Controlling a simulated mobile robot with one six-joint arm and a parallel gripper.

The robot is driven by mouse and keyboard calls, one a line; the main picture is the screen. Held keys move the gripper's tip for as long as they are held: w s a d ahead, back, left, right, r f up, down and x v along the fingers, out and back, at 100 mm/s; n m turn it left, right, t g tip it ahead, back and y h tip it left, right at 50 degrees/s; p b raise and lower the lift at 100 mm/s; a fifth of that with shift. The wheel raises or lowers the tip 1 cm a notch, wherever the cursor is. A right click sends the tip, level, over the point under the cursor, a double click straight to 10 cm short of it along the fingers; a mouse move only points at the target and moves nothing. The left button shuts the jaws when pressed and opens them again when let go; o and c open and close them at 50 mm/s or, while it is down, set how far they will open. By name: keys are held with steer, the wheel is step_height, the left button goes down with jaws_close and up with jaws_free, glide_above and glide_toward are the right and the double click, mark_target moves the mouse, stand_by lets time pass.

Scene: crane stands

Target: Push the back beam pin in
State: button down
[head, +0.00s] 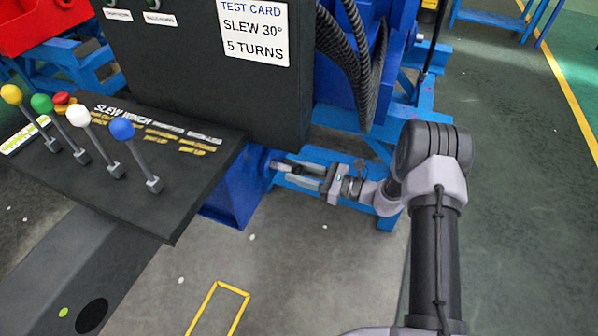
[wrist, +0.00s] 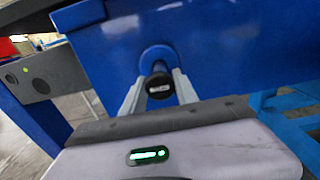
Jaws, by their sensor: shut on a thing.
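The back beam pin (wrist: 158,86) shows in the wrist view as a dark, round-ended pin with a pale label on its end. It stands out of a round blue boss (wrist: 159,58) on the blue beam (wrist: 220,45). My gripper (wrist: 160,90) is shut on the pin, one finger on each side of it. In the head view my gripper (head: 278,165) reaches left to the side of the blue beam (head: 237,190), below the black cabinet. The pin is small there and partly hidden by the fingers. How deep the pin sits cannot be told.
A black lever panel (head: 190,150) with colored knobs juts out left of my gripper. The black cabinet (head: 220,90) with a test card and black hoses (head: 350,60) are above. Blue frame parts (head: 330,160) lie behind my gripper. The grey floor (head: 300,270) in front is clear.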

mark_target(290, 170)
stand_by(0.3)
steer(key=b+x, duration=0.1)
steer(key=x, duration=0.3)
steer(key=shift+a, duration=0.3)
steer(key=shift+w, duration=0.1)
steer(key=shift+r, duration=0.1)
steer(key=c, duration=1.4)
jaws_free()
steer(key=o, duration=0.5)
steer(key=shift+a, duration=0.2)
steer(key=shift+c, duration=0.2)
steer(key=shift+d, duration=0.1)
